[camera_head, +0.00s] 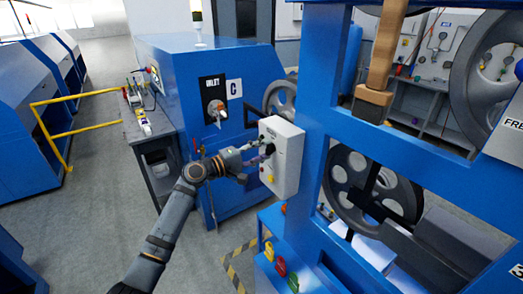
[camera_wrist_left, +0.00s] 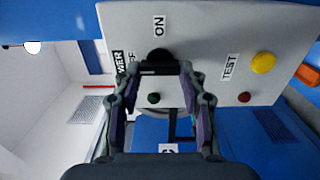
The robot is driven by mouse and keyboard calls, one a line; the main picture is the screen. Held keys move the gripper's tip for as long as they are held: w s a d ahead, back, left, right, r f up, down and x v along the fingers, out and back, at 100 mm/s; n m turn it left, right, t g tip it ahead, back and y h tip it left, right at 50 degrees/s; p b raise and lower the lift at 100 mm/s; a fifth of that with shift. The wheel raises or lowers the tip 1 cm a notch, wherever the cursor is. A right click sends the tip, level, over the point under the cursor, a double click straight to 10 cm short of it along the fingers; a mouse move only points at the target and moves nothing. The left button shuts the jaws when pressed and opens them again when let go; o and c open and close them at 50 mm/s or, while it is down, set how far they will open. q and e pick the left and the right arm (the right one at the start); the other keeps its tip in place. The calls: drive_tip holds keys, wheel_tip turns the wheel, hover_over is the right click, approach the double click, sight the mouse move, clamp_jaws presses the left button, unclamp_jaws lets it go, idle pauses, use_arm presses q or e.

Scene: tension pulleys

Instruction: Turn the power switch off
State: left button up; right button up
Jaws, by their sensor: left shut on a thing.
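A white control box (camera_head: 289,160) is fixed to the blue machine frame. The box fills the upper part of the left wrist view (camera_wrist_left: 205,25). It carries a black power switch (camera_wrist_left: 158,54), with an "ON" label above it in that view and a partly hidden "POWER OFF" label to its left. My left gripper (camera_head: 262,153) is at the face of the box, its fingertips (camera_wrist_left: 160,72) closed on the black switch handle. The fingers partly hide the handle, so I cannot tell which label it points to. My right gripper is in neither view.
The box also has a yellow button (camera_wrist_left: 263,63), a red button (camera_wrist_left: 244,97) by a "TEST" label, and a dark green button (camera_wrist_left: 154,98). A blue cabinet (camera_head: 190,85) stands behind my left arm. Large pulley wheels (camera_head: 370,190) are at the right. Grey floor (camera_head: 95,220) is open at left.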

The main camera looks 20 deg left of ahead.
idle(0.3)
use_arm(q)
drive_tip(key=o, duration=1.1)
drive_tip(key=shift+o, duration=0.2)
drive_tip(key=v, duration=1.2)
drive_tip(key=shift+a, duration=0.1)
